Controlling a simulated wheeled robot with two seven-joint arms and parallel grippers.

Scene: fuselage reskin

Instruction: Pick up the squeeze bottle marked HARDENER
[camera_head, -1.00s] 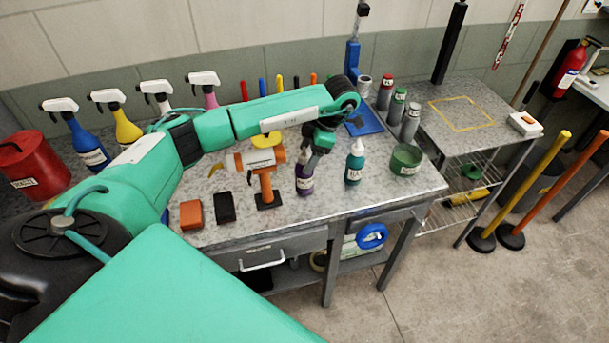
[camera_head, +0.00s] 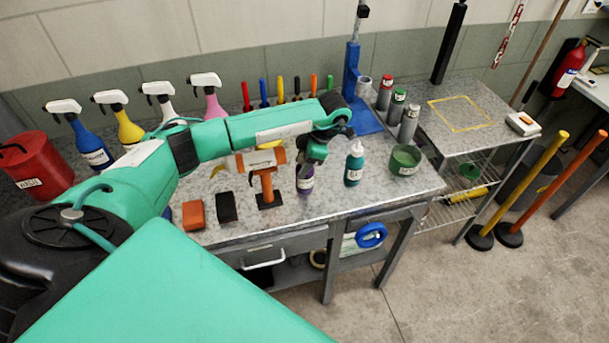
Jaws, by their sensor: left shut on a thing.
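A small purple squeeze bottle (camera_head: 305,184) stands upright near the front of the grey workbench. Its label is too small to read and its top is hidden by my left gripper. My left gripper (camera_head: 308,167) points down over it and is shut on its upper part. The bottle's base appears to be at bench level; I cannot tell whether it touches. A teal squeeze bottle (camera_head: 354,166) with a white nozzle stands to its right, apart from the gripper. My right gripper is not in view.
An orange-handled tool (camera_head: 267,185) stands close left of the purple bottle. A black block (camera_head: 227,206) and an orange block (camera_head: 193,215) lie farther left. A green tin (camera_head: 404,160) stands at the right. Several spray bottles line the back. The bench front (camera_head: 320,212) is clear.

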